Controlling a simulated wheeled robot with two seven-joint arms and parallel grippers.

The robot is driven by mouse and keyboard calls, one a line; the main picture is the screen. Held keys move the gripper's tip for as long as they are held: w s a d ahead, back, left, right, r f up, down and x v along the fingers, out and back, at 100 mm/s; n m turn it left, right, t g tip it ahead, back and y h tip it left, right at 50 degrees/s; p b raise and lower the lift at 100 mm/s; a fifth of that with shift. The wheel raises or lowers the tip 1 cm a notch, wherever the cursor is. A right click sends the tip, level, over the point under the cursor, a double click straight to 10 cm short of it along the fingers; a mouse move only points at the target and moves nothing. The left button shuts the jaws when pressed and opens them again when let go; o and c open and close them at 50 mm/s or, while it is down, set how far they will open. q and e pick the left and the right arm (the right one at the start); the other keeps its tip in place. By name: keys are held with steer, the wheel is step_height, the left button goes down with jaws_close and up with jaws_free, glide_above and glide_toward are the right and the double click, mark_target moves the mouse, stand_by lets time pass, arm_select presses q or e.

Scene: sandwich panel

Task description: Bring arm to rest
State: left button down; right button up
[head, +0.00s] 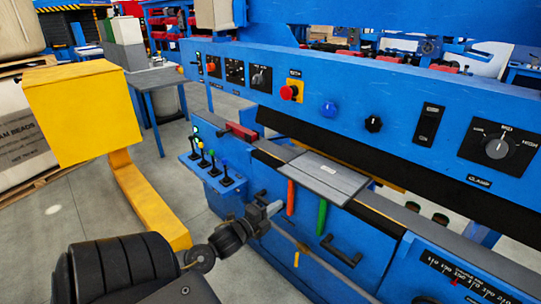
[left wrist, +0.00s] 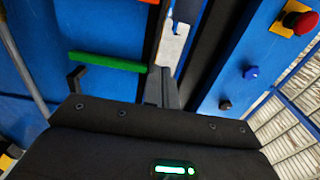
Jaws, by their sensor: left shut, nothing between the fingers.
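My left arm (head: 120,268) comes in from the lower left, stretched out toward the blue machine (head: 300,115). My left gripper (head: 273,208) is shut and empty, in front of the machine's lower front face, to the left of a red handle (head: 291,197) and a green handle (head: 322,216). In the left wrist view the closed fingers (left wrist: 162,88) point at the machine, and the green handle (left wrist: 107,62) shows to their left. A grey panel (head: 325,178) lies on the machine's ledge, apart from the gripper. My right gripper is not in view.
A yellow post with a box top (head: 85,115) stands left of the machine, close to my arm. Several small levers (head: 212,165) stick up from the machine's left end. A red knob (head: 289,92) and a blue knob (head: 328,109) jut from the upper panel. Grey floor (head: 60,225) is open at left.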

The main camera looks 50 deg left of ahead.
arm_select(q)
steer(key=shift+s, duration=0.95)
